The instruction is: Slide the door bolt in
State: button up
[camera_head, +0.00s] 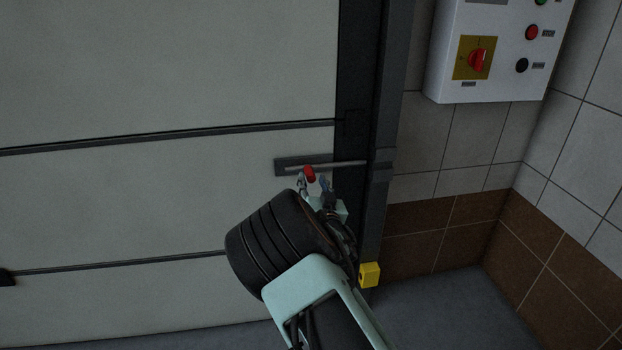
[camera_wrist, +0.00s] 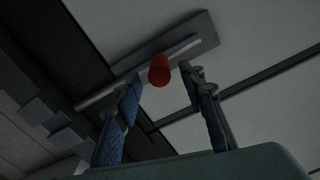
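The door bolt is a grey rod (camera_head: 345,164) on a dark plate (camera_head: 284,164) fixed to the pale door. Its red knob (camera_head: 309,173) sticks out near the plate. In the head view the rod reaches right across to the dark door frame. In the wrist view the rod (camera_wrist: 110,91), red knob (camera_wrist: 159,70) and plate (camera_wrist: 205,36) show above my gripper. My gripper (camera_head: 314,184) is at the knob; its fingers (camera_wrist: 164,82) are apart, with the knob in line with the gap between them. Whether a finger touches the knob I cannot tell.
The dark door frame (camera_head: 384,120) stands right of the bolt, with a yellow block (camera_head: 369,274) low on it. A white control box (camera_head: 492,50) hangs on the tiled wall at upper right. Horizontal ridges (camera_head: 200,137) cross the door.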

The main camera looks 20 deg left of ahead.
aim_at(312, 179)
jog(key=shift+x, duration=1.65)
grip_shut()
